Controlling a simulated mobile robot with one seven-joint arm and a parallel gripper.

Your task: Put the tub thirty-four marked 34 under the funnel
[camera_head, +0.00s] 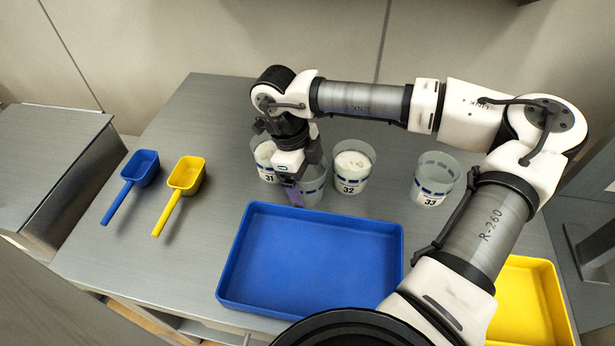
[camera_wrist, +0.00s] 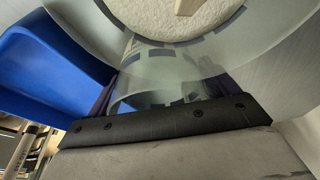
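A clear tub (camera_head: 314,188) with blue marks stands at my gripper (camera_head: 297,192), between tubs 31 and 32 and nearer the blue tray. Its number is hidden, so I cannot tell if it is 34. It looks empty. One purple finger shows at its left side. In the wrist view, purple finger parts flank a clear curved wall (camera_wrist: 150,92). Whether the fingers press on it is not clear. A tub with white contents (camera_wrist: 160,15) fills the top of that view. No funnel is in view.
Tub 31 (camera_head: 265,160), tub 32 (camera_head: 352,165) and tub 33 (camera_head: 434,180) stand on the grey bench (camera_head: 215,125). A blue tray (camera_head: 310,262) and yellow tray (camera_head: 528,300) lie in front. Blue (camera_head: 138,172) and yellow (camera_head: 184,178) scoops lie left.

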